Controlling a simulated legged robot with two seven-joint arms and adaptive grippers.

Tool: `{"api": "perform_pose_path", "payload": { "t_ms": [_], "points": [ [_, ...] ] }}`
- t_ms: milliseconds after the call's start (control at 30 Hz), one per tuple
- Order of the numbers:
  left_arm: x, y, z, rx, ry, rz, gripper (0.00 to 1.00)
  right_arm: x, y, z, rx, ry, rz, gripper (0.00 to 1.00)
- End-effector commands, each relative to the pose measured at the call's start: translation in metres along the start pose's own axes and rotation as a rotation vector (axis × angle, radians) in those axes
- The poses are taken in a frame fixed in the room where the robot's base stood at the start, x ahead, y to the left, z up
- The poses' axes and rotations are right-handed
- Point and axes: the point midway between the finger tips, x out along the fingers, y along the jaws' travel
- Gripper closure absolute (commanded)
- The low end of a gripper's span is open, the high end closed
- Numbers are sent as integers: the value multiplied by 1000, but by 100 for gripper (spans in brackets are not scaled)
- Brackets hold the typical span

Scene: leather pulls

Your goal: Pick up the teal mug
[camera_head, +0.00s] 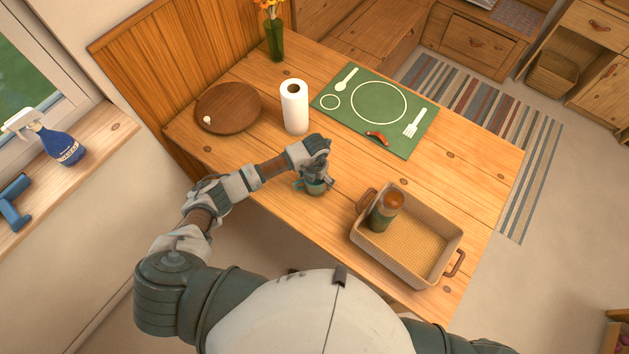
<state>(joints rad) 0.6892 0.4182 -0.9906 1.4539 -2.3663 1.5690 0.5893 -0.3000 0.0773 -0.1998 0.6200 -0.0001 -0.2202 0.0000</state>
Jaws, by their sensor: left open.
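The teal mug (314,187) stands on the wooden table, near its front edge and left of the basket. My left gripper (318,174) comes down over the mug from above, with its fingers at the mug's upper part. The gripper is open, and it hides much of the mug's rim. I cannot tell whether the fingers touch the mug. My right gripper is not in view.
A wicker basket (440,253) with a brown-capped jar (386,210) stands to the right. A paper towel roll (295,108), a round wooden board (228,107), a green placemat (405,95) with a red pepper (377,138), and a flower vase (274,42) lie beyond.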

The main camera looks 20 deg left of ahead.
Motion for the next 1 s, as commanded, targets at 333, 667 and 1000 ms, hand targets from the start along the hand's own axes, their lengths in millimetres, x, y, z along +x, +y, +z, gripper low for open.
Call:
{"api": "perform_pose_path", "payload": {
  "t_ms": [333,667,1000],
  "points": [
    [-1,0,0,-1,-1,0,65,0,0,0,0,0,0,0],
    [-6,0,1,0,-2,1,72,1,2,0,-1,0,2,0],
    [-37,-9,-13,4,0,-1,72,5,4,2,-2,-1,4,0]
  ]
}}
